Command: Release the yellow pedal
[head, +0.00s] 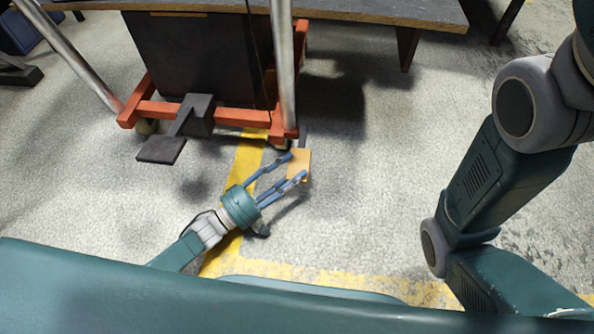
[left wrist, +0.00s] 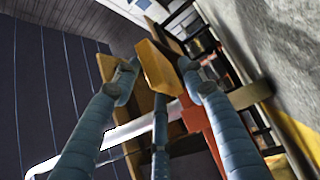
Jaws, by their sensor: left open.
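The yellow pedal (head: 301,162) is a small flat plate beside the right front corner of an orange-framed cart (head: 235,117). In the left wrist view the pedal (left wrist: 158,66) lies straight ahead, between the fingertips. My left gripper (head: 294,168) is low over the floor with its blue fingers spread at the near left side of the pedal. In the left wrist view the fingers (left wrist: 157,80) are apart around the pedal; whether any fingertip touches it I cannot tell. My right gripper is out of the picture.
A dark grey pedal (head: 162,149) sticks out from the cart's front, left of my gripper. Metal posts (head: 283,65) rise from the cart. A table edge (head: 370,12) runs along the back. The concrete floor (head: 385,190) right of the yellow pedal is clear.

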